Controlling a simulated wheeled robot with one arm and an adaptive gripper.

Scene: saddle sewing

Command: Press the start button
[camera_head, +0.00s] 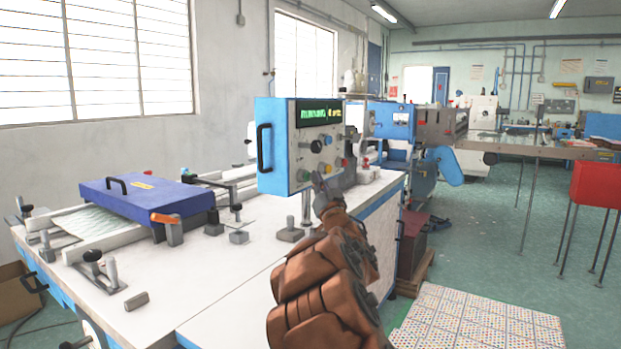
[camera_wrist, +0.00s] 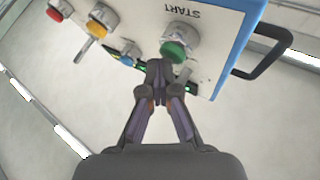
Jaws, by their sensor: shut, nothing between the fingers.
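The control box (camera_head: 280,143) is blue with a light front panel and a lit green display; it stands on the white machine table. The green start button (camera_head: 303,175) sits at the panel's lower left; it also shows under the START label in the wrist view (camera_wrist: 173,50), where the panel appears upside down. My gripper (camera_head: 318,178) is shut and empty, in front of the lower panel. In the wrist view its fingertips (camera_wrist: 157,67) are together beside the green button, slightly left of and below it. I cannot tell whether they touch it.
Yellow (camera_wrist: 97,25) and red (camera_wrist: 57,10) controls share the panel's row. A black handle (camera_head: 264,148) is on the box's side. A blue-purple clamp plate (camera_head: 145,196) lies on the table (camera_head: 205,270) at left.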

